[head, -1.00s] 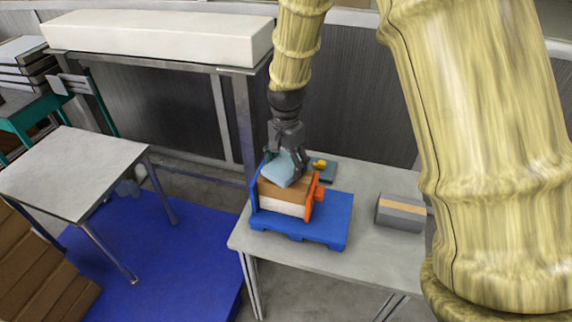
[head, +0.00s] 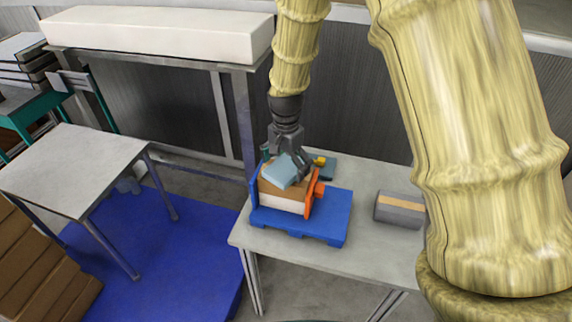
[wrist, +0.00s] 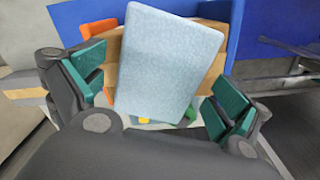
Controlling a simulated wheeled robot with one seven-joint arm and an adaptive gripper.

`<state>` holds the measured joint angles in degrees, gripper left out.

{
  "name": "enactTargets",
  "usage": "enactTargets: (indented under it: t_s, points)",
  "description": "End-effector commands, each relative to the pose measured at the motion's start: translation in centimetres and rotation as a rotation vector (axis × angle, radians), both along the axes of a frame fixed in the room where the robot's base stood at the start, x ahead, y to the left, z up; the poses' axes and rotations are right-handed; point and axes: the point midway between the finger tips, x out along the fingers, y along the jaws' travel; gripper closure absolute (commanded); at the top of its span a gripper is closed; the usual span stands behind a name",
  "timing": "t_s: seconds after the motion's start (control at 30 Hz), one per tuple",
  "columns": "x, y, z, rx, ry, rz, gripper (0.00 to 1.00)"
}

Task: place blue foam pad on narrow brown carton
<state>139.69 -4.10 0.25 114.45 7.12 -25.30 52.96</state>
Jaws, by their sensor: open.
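The light blue foam pad (head: 284,172) lies on a brown carton (head: 287,192), which sits on a white block (head: 282,205). In the wrist view the pad (wrist: 170,62) shows as a pale, slightly tilted rectangle with the brown carton (wrist: 113,68) behind it. My gripper (head: 287,164) is open just above the stack. In the wrist view its green-padded fingers (wrist: 158,92) stand at either side of the pad, with gaps showing between pad and fingers. The pad hides much of the carton.
The stack stands in a blue tray (head: 325,228) with an orange clamp (head: 315,190) at its right. A grey box with a tan band (head: 400,211) lies at the right of the grey table (head: 365,250). A small yellow item (head: 320,160) is behind. Clear tabletop lies between tray and box.

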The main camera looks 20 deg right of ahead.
Motion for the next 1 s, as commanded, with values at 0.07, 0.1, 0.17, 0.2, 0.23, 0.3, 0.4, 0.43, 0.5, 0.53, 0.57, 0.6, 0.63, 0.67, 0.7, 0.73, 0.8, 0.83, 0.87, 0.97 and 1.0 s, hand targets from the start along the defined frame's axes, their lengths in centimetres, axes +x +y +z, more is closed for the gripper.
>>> enactTargets:
  t_s: [0.07, 0.1, 0.17, 0.2, 0.23, 0.3, 0.4, 0.43, 0.5, 0.53, 0.57, 0.6, 0.63, 0.67, 0.7, 0.73, 0.8, 0.83, 0.87, 0.97, 1.0]
  points:
    - [0.0, 0.0, 0.0, 0.0, 0.0, 0.0, 0.01]
    - [0.0, 0.0, 0.1, 0.0, 0.0, 0.0, 0.01]
    - [0.0, 0.0, 0.3, 0.001, -0.001, 0.0, 0.01]
    - [0.0, 0.0, 0.4, 0.001, -0.001, 0.0, 0.01]
    - [0.0, 0.0, 0.6, 0.0, -0.001, 0.0, 0.01]
    - [0.1, 0.0, 1.1, 0.0, -0.004, 0.0, 0.01]
    - [0.1, 0.0, 2.1, -0.001, -0.003, 0.0, 0.01]
    - [0.1, 0.0, 2.5, -0.001, -0.004, 0.0, 0.01]
    - [0.1, 0.0, 3.4, 0.0, -0.004, 0.0, 0.01]
    - [0.1, 0.0, 3.8, -0.001, -0.004, 0.0, 0.01]
    - [0.1, 0.0, 4.2, -0.001, -0.004, 0.0, 0.01]
    - [0.1, 0.0, 4.7, -0.001, -0.003, 0.0, 0.01]
    - [0.1, 0.0, 5.2, 0.0, -0.004, 0.0, 0.01]
    - [0.1, 0.0, 5.6, -0.001, -0.004, 0.0, 0.01]
    - [0.1, 0.0, 6.1, -0.001, -0.003, 0.0, 0.01]
    - [0.1, 0.0, 6.6, -0.001, -0.004, 0.0, 0.01]
    - [0.1, 0.0, 7.6, -0.001, -0.003, 0.0, 0.01]
    - [0.1, 0.0, 8.0, -0.001, -0.004, 0.0, 0.01]
    - [0.1, 0.0, 8.5, -0.001, -0.004, 0.0, 0.01]
    - [0.1, 0.0, 9.8, -0.001, -0.004, 0.0, 0.01]
    - [0.1, 0.0, 10.3, -0.001, -0.003, 0.0, 0.01]
